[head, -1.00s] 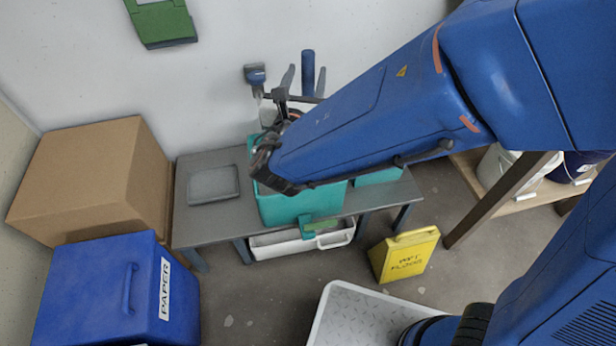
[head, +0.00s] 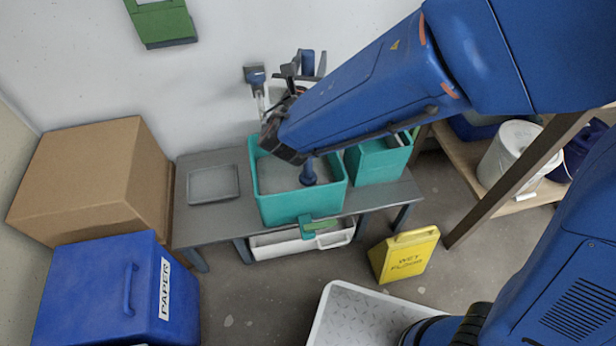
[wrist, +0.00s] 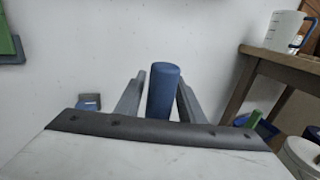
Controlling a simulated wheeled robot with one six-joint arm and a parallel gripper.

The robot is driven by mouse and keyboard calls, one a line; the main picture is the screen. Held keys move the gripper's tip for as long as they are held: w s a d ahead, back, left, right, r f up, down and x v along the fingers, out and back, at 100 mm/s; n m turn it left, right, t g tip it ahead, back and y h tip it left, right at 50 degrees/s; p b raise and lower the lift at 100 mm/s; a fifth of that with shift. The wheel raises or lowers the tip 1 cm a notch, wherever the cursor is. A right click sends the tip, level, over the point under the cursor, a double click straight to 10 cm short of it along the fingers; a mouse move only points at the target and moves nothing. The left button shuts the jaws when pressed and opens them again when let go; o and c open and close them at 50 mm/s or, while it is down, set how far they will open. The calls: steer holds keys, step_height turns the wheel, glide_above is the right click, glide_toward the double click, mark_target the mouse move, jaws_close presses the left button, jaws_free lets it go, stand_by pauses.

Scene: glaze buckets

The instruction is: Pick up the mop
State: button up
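The mop shows as a blue upright handle. In the head view its top (head: 307,62) is near the wall and its lower end (head: 308,172) stands inside the teal bucket (head: 290,207); my arm hides the middle. My gripper (head: 309,66) is at the upper handle, with one finger on each side. In the wrist view the blue handle (wrist: 163,92) stands between the two grey fingers of my gripper (wrist: 160,88). A narrow gap shows at the left finger; the right one looks very close, and contact cannot be told. The mop head is not visible.
The bucket stands on a grey bench (head: 215,220) with a shallow grey tray (head: 213,185) and a second teal bin (head: 380,162). A brush-like tool (head: 256,80) is by the wall. A yellow wet-floor sign (head: 405,255) stands right, beside a wooden shelf (head: 500,187).

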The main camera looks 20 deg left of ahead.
jaws_close()
